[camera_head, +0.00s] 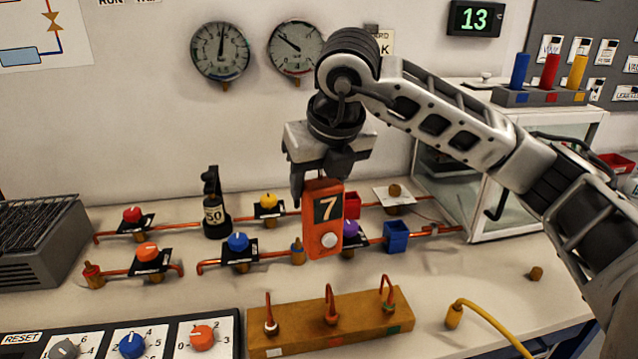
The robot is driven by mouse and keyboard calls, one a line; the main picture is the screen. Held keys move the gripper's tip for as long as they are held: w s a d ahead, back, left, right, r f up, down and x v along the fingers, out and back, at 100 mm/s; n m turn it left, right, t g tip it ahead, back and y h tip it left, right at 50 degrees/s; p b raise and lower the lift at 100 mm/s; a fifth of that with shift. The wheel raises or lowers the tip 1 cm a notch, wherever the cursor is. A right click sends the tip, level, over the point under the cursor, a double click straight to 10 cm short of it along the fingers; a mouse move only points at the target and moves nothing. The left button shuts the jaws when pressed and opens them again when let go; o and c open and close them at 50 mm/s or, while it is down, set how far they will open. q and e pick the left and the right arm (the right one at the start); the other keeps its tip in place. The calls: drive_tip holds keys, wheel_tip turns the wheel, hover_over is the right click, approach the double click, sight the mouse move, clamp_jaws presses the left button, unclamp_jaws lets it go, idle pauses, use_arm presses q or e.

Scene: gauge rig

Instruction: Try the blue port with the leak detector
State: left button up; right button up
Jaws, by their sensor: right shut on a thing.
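The leak detector (322,240) is an orange handheld box with a dark display reading 7 and a round white button. My right gripper (322,183) is shut on its top end and holds it upright, over the middle of the bench as seen here. A blue-knobbed valve (238,242) sits on a copper pipe to its left. A brass fitting with a bluish top (298,252) stands by that pipe's right end, just left of the detector in the picture. I cannot tell which opening is the blue port. My left gripper is not in view.
A wooden block (290,309) with several bent copper tubes stands in front. Red (132,214), yellow (268,202), orange (148,252) and purple (349,228) valves surround the pipes. A blue cup (396,237) and yellow hose (485,311) lie right. A glass case (450,185) stands behind.

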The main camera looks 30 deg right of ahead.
drive_tip(key=shift+r+p, duration=1.05)
drive_tip(key=shift+r, duration=1)
